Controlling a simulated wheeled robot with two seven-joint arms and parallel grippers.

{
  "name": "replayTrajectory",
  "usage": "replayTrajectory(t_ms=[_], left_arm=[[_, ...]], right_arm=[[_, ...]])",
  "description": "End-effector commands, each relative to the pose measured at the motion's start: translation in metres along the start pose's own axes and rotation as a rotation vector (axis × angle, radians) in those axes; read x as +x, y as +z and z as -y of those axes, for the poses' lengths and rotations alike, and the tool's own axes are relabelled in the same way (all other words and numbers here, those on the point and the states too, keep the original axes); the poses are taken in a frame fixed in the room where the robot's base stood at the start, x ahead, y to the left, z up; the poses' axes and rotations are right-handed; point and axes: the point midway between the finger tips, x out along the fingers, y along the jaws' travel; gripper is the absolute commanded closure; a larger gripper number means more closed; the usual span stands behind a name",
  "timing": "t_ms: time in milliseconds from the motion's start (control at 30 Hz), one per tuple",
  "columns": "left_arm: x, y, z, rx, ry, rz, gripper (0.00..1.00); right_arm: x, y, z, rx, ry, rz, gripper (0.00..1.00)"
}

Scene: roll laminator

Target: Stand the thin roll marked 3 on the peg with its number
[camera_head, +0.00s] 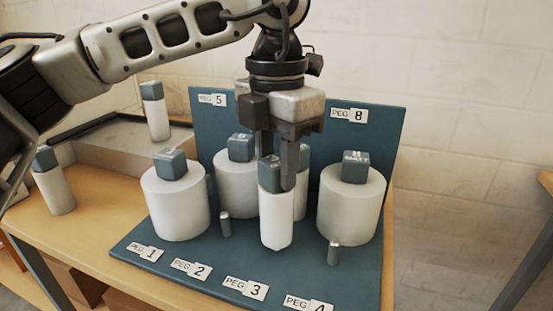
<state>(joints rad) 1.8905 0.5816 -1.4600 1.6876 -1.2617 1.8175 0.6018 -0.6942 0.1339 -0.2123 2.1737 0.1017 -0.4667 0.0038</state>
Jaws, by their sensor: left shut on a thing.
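My left gripper (277,172) points down over the blue peg board (190,256) and is shut on a thin white roll (276,222) with a dark blue cap. The roll is upright, and its cap mark is too small to read. It is behind the PEG 3 label (246,287), between two bare metal pegs, one behind the PEG 2 label (225,224) and one behind the PEG 4 label (333,253). No peg shows at the roll's foot; I cannot tell whether it is on one or just above. My right gripper is not in view.
Thick white rolls stand at the left (179,210), behind (232,185) and at the right (350,205); another object is partly hidden behind the gripper. A back panel (350,140) rises behind. Two thin capped rolls (55,190) (157,118) stand at far left.

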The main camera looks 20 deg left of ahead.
Motion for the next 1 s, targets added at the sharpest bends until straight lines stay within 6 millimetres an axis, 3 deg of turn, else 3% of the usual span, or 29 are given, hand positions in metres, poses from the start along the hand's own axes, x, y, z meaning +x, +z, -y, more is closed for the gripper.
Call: replayTrajectory(t_ms=[533, 867, 900, 967, 1000], left_arm=[[0.018, 0.000, 0.000, 0.000, 0.000, 0.000, 1.00], [0.019, 0.000, 0.000, -0.001, 0.000, 0.000, 1.00], [0.019, 0.000, 0.000, 0.000, 0.000, 0.000, 0.57], [0.019, 0.000, 0.000, -0.001, 0.000, 0.000, 0.42], [0.019, 0.000, 0.000, 0.000, 0.000, 0.000, 0.42]], right_arm=[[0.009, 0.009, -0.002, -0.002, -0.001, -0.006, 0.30], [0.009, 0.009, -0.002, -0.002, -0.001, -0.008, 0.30], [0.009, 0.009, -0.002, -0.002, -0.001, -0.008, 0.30], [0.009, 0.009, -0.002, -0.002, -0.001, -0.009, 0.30], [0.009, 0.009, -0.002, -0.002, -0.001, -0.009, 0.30]])
